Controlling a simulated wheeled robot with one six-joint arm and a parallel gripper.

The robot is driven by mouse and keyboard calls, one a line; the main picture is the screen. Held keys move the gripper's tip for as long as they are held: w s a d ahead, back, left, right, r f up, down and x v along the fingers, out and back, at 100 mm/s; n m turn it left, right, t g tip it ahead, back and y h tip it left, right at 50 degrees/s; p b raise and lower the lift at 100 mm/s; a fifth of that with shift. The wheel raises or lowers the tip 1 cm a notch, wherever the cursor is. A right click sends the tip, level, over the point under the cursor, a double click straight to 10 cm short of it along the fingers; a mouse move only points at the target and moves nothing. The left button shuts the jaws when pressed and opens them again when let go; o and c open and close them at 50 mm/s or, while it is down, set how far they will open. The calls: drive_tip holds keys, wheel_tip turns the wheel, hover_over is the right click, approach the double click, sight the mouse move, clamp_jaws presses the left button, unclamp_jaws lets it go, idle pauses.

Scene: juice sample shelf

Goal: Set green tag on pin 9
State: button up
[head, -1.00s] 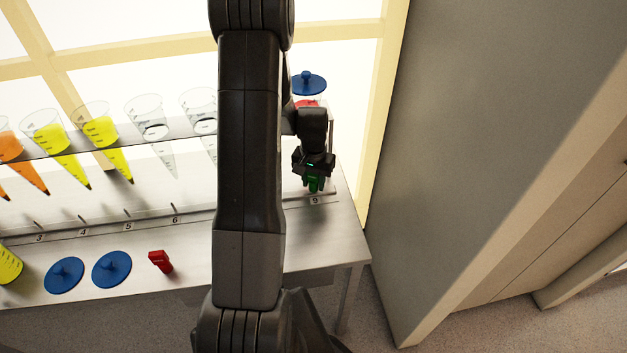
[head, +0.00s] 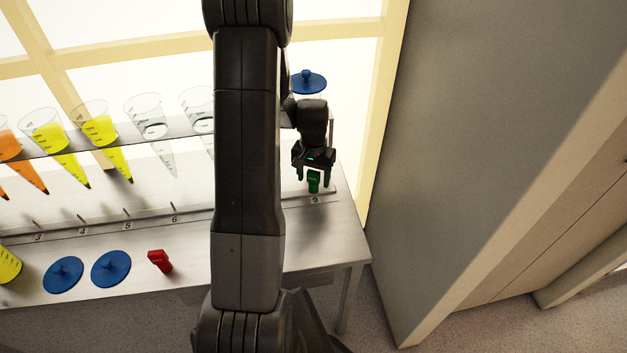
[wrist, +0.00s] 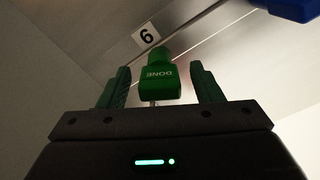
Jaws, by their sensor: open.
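The green tag (head: 313,182), marked DONE, is at the rail just above the label 9 (head: 315,200). In the wrist view the tag (wrist: 158,78) stands between my two fingers, with clear gaps on both sides. A short thin metal piece shows at the tag's near end; whether the tag is fully seated on pin 9 cannot be told. The number label (wrist: 146,37) shows upside down beyond it. My gripper (head: 313,183) is open, with its fingertips on either side of the tag, and it also shows in the wrist view (wrist: 160,85).
A red tag (head: 160,260) and two blue lids (head: 64,274) (head: 111,268) lie on the bench front. Cones hang in the rack at left, some with yellow liquid (head: 109,140). Another blue lid (head: 308,81) is behind my gripper. A grey wall panel (head: 480,130) stands at right.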

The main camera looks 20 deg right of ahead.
wheel_tip(320, 180, up, 12)
idle(0.3)
drive_tip(key=shift+f, duration=0.25)
wheel_tip(320, 180, down, 14)
drive_tip(key=shift+r, duration=0.1)
drive_tip(key=shift+r+p, duration=0.35)
drive_tip(key=shift+r, duration=0.1)
drive_tip(key=shift+a, duration=0.1)
